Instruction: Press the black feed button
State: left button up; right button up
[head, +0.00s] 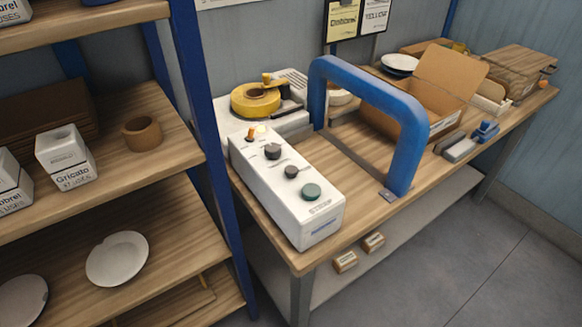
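A white control box (290,190) lies lengthwise on the wooden workbench near its left end. Its top carries a row of controls. Nearest the front is a large green button (311,191). At the back is a small orange knob or lamp (249,134). The labels are too small to read, so I cannot tell which dark control is the feed button. Neither of my grippers is in view.
A blue arch (412,110) stands on the workbench (345,165) right of the box. A white machine with a yellow tape roll (255,100) sits behind it. An open cardboard box (400,110) is further right. A blue-post shelf (225,200) stands close left. Floor in front is clear.

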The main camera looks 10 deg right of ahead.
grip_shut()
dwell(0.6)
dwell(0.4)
